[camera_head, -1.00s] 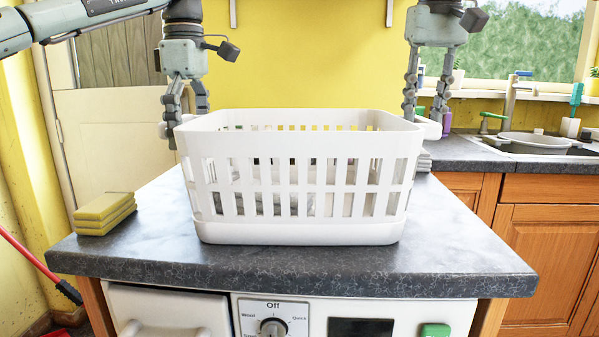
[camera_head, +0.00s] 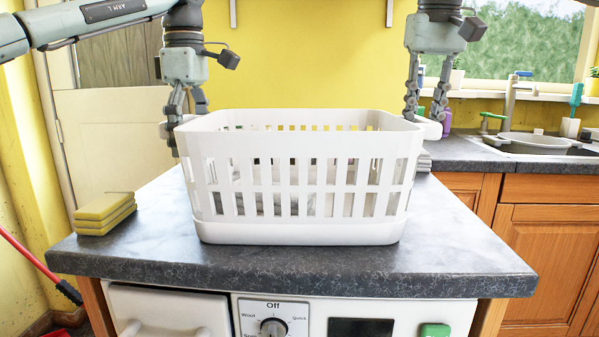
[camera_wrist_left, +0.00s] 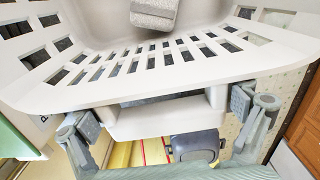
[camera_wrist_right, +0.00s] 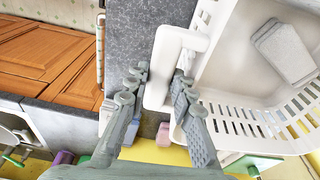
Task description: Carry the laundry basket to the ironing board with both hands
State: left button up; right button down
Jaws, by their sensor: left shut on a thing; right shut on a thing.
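The white laundry basket (camera_head: 300,233) stands upright on the dark counter, with slotted walls and a handle on each side. A grey folded cloth (camera_wrist_right: 285,50) lies inside; it also shows in the left wrist view (camera_wrist_left: 155,12). My left gripper (camera_head: 178,122) is shut on the left handle, which sits between its fingers in the left wrist view (camera_wrist_left: 160,118). My right gripper (camera_head: 425,118) is shut on the right handle, which lies between its fingers in the right wrist view (camera_wrist_right: 158,85). I do not see an ironing board in these views.
Yellow sponges (camera_head: 104,213) are stacked on the counter's (camera_head: 440,245) left side. Appliance fronts with a dial (camera_head: 273,328) are below its front edge. A sink (camera_head: 540,143) and wooden cabinets (camera_head: 545,250) are at right. A red-handled tool (camera_head: 35,262) leans at left.

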pick_arm(q)
jog(key=shift+r, duration=0.1)
pick_arm(e)
jog(key=shift+r, duration=0.1)
notch_tip(320, 180, up, 5)
jog(key=p, duration=0.5)
pick_arm(q)
notch_tip(320, 180, up, 5)
dwell(0.4)
